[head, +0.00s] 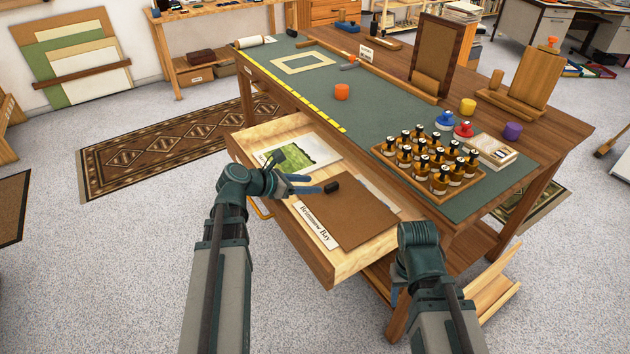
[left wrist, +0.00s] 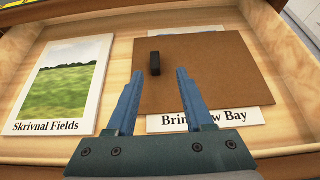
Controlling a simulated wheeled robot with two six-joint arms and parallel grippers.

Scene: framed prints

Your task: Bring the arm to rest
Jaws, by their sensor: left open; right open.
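My left gripper (head: 314,183) is open and empty above the pulled-out drawer (head: 338,266); its two fingers also show in the left wrist view (left wrist: 158,82). Below it lies a brown board (head: 350,212) with a small black block (head: 332,187) on it. The board covers most of a print labelled Brimmow Bay (head: 314,224). A print of a green field (head: 305,152), labelled Skrivnal Fields in the left wrist view (left wrist: 60,85), lies beside it. My right gripper (head: 396,290) is mostly hidden behind its own wrist, low beside the drawer's right end.
A patterned rug (head: 170,145) lies on the floor left of the drawer. Open floor lies at the front left.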

